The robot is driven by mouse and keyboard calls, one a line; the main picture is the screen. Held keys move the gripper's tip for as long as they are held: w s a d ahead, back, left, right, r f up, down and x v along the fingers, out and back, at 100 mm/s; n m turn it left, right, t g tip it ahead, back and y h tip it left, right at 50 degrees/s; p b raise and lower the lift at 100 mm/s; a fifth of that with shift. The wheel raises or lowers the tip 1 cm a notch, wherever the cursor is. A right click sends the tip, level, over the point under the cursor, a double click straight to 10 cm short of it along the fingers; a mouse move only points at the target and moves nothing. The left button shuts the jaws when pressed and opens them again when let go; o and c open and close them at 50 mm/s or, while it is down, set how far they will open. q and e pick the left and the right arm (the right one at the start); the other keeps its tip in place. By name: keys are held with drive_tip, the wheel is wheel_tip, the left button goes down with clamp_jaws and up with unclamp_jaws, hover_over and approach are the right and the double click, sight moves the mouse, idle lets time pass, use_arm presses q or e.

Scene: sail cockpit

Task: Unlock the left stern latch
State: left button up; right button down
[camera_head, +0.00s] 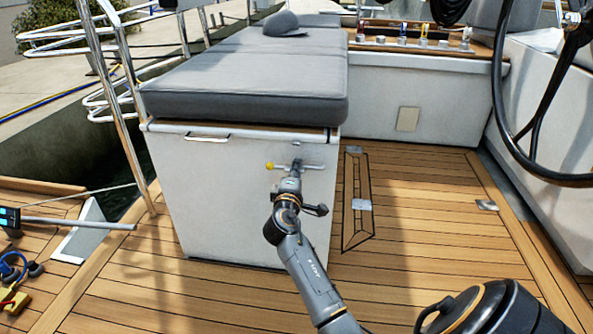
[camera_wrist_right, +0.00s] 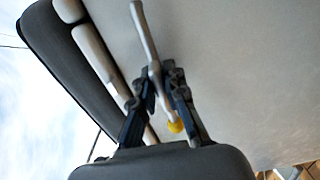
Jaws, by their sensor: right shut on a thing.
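A silver latch (camera_head: 313,167) with a yellow knob (camera_head: 270,166) is on the white end face of the cushioned locker (camera_head: 220,190), below its lid. Its bar lies about level in the head view, with the knob at the left end. My right gripper (camera_head: 294,173) is at the middle of the latch and covers part of it. In the right wrist view my right gripper (camera_wrist_right: 160,85) is shut on the latch (camera_wrist_right: 145,35), with a finger on either side of the bar. The yellow knob (camera_wrist_right: 175,126) shows between the fingers. My left gripper is out of view.
A grey cushion (camera_head: 250,80) tops the locker. A thin handle (camera_head: 207,136) sits under the lid edge. Teak deck (camera_head: 410,240) is open to the right. A black steering wheel (camera_head: 510,140) stands at the right, steel rails (camera_head: 115,90) at the left.

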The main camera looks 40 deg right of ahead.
drive_tip(key=c, duration=1.4)
unclamp_jaws()
drive_tip(key=v, duration=1.2)
